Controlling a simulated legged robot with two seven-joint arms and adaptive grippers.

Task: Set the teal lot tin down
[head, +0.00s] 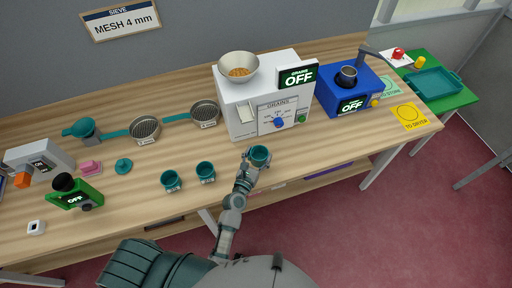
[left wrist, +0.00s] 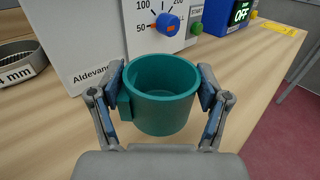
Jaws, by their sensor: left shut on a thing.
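A teal tin (head: 260,157) is held in my left gripper (head: 252,160), just in front of the white grains machine (head: 262,95). In the left wrist view the tin (left wrist: 162,92) is upright, open at the top and looks empty inside. The two fingers of the left gripper (left wrist: 161,100) close on its opposite sides. I cannot tell whether its base touches the wooden table (head: 320,160). Two similar teal tins, one (head: 171,181) and another (head: 205,172), stand on the table to the left. My right gripper is not in view.
The grains machine and a blue machine (head: 350,95) both show OFF. A yellow "TO DRYER" mat (head: 410,117) lies at the table's right end. Sieves (head: 145,130) stand along the back left. Bare table lies right of the held tin.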

